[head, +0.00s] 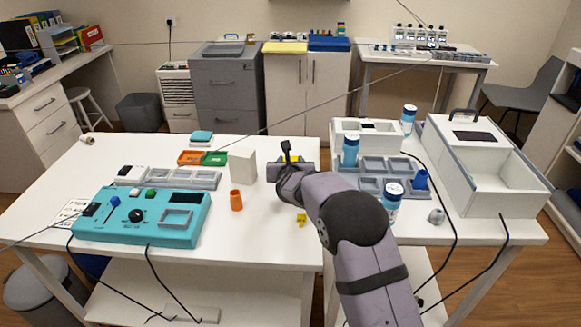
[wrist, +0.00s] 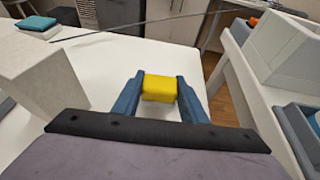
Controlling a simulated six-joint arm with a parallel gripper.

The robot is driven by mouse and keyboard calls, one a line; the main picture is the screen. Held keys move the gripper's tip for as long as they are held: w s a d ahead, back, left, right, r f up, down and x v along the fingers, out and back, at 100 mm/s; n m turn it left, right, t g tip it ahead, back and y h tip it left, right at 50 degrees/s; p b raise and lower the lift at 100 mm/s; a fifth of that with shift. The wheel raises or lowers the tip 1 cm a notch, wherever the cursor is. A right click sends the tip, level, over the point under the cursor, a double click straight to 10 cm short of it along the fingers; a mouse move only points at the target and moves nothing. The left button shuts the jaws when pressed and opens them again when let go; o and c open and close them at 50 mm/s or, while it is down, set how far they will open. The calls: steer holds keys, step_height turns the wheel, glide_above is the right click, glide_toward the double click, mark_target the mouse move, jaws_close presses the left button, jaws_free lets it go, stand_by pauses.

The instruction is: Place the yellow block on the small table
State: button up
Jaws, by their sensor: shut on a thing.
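The yellow block (wrist: 160,88) is between the two blue fingers of my gripper (wrist: 160,92) in the wrist view. The fingers touch it on both sides, and white tabletop shows beyond it. In the head view my gripper (head: 291,162) is over the back right part of the left white table (head: 170,150), and the block is mostly hidden by the arm. Whether it touches the tabletop cannot be told. A narrower white table (head: 420,232) stands to the right across a gap. Which table is the small one is not clear.
A white box (head: 242,165) stands left of my gripper, with an orange cup (head: 236,201) near it. A small yellow piece (head: 301,220) lies nearer the front. A teal control panel (head: 140,217), grey trays (head: 375,167) and a large white bin (head: 505,190) take up space.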

steer(key=shift+f, duration=0.75)
steer(key=shift+f+b, duration=0.25)
steer(key=shift+b, duration=0.2)
steer(key=o, duration=1.1)
steer(key=shift+r+p, duration=0.2)
steer(key=shift+p, duration=0.55)
steer(key=shift+s+b, duration=0.3)
steer(key=shift+b, duration=0.05)
steer(key=shift+o, duration=0.5)
steer(key=shift+b+v, duration=1.1)
steer(key=shift+v, duration=2.2)
